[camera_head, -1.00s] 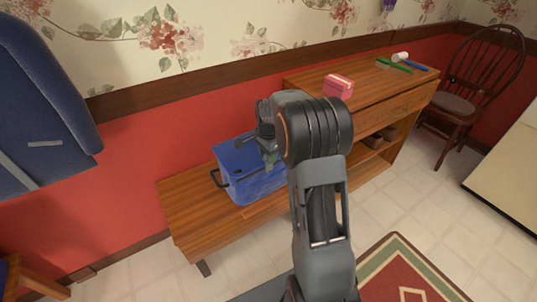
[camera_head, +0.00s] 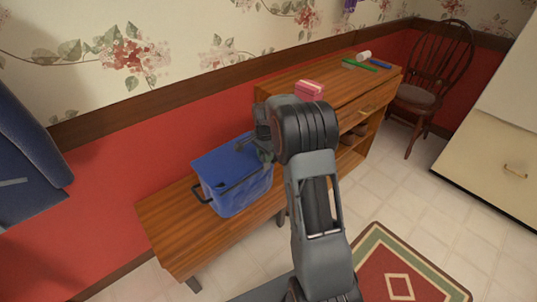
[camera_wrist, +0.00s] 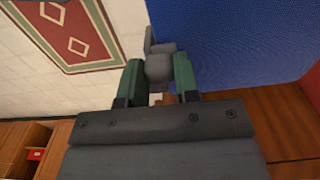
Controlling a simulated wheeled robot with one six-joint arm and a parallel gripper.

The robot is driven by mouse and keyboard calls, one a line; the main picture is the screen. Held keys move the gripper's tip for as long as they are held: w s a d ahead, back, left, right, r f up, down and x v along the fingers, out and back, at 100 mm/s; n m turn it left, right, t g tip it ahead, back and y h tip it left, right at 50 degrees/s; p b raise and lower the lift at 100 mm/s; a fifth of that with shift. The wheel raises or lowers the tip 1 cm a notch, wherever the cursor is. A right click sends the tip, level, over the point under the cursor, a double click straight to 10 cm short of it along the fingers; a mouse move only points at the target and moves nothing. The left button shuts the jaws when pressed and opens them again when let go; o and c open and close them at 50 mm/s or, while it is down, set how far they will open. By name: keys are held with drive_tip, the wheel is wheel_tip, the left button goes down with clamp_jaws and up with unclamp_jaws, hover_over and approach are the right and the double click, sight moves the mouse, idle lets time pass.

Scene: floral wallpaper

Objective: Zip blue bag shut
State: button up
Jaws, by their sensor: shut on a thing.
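The blue bag (camera_head: 235,190), a boxy bag with a dark handle, stands on the wooden bench. In the wrist view its blue fabric (camera_wrist: 240,40) fills the upper right. My gripper (camera_head: 264,145) is at the bag's upper right edge in the head view, and my arm hides part of that side. In the wrist view my gripper (camera_wrist: 159,80) has its two green fingers closed on a small grey piece (camera_wrist: 158,68), which looks like the zipper pull, beside the fabric. How far the zipper is closed cannot be seen.
The bench (camera_head: 165,215) has bare wood left of the bag. A higher wooden cabinet (camera_head: 345,90) on the right carries a pink box (camera_head: 309,90) and pens. A dark chair (camera_head: 430,85) stands in the far corner. A patterned rug (camera_head: 400,265) lies on the tiled floor.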

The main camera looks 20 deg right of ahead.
drive_tip(key=o, duration=0.9)
drive_tip(key=shift+c, duration=0.2)
wheel_tip(320, 180, up, 14)
drive_tip(key=p, duration=0.3)
